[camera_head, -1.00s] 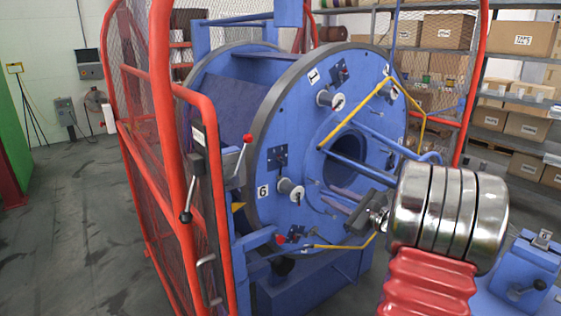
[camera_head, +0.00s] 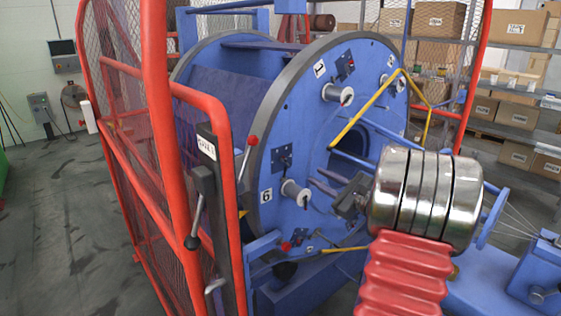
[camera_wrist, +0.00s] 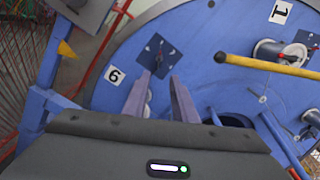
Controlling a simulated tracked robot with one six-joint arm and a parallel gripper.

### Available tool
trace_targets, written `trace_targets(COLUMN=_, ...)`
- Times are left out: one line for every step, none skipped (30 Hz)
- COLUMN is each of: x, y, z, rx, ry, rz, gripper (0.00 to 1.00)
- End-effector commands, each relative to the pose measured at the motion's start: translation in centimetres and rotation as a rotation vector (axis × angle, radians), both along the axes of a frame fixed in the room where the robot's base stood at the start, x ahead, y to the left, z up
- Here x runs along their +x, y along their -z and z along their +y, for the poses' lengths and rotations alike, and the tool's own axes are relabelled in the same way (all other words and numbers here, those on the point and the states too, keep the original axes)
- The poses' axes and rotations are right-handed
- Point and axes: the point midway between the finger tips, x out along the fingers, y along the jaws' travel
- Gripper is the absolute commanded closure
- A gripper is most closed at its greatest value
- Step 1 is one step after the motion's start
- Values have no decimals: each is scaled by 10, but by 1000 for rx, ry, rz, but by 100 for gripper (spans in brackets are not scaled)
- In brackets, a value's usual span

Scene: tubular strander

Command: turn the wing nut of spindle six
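The blue disc (camera_head: 330,110) of the strander carries a label "6" (camera_head: 266,195) at its lower left, also seen in the wrist view (camera_wrist: 115,74). Beside the label in the head view is the spindle six spool (camera_head: 292,190), pale with a small dark piece at its front end. I cannot clearly make out the wing nut's wings. My gripper (camera_head: 316,178) is to the right of this spool, apart from it in the picture. In the wrist view my gripper (camera_wrist: 158,77) is open and empty, fingers pointing at the disc. The left finger mostly hides the spool there.
A yellow bar (camera_head: 372,108) crosses in front of the disc, and close right of my fingers in the wrist view (camera_wrist: 265,66). A red mesh guard (camera_head: 125,130) and a red-knobbed lever (camera_head: 247,155) stand at the left. Another spool (camera_head: 338,94) sits above, near label "1".

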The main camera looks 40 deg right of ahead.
Motion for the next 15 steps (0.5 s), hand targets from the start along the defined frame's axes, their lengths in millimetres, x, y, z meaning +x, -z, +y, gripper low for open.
trace_targets(x=0, y=0, z=0, rx=0, ry=-1, rz=0, gripper=75)
trace_targets(x=1, y=0, z=1, rx=0, ry=-2, rz=0, gripper=75)
trace_targets(x=2, y=0, z=2, rx=0, ry=-6, rz=0, gripper=75)
trace_targets(x=3, y=0, z=3, rx=0, ry=-7, rz=0, gripper=75)
trace_targets(x=4, y=0, z=4, rx=0, ry=-9, rz=1, gripper=75)
trace_targets(x=5, y=0, z=5, rx=0, ry=-11, rz=1, gripper=75)
trace_targets(x=6, y=0, z=6, rx=0, ry=-13, rz=0, gripper=75)
trace_targets(x=6, y=0, z=6, rx=0, ry=-15, rz=0, gripper=75)
trace_targets(x=7, y=0, z=7, rx=0, ry=-16, rz=0, gripper=75)
trace_targets(x=8, y=0, z=7, rx=0, ry=-17, rz=1, gripper=75)
trace_targets(x=9, y=0, z=8, rx=0, ry=-18, rz=0, gripper=75)
trace_targets(x=10, y=0, z=8, rx=0, ry=-19, rz=1, gripper=75)
trace_targets(x=12, y=0, z=9, rx=0, ry=-21, rz=0, gripper=75)
trace_targets(x=13, y=0, z=9, rx=0, ry=-21, rz=0, gripper=75)
trace_targets(x=16, y=0, z=9, rx=0, ry=-22, rz=0, gripper=75)
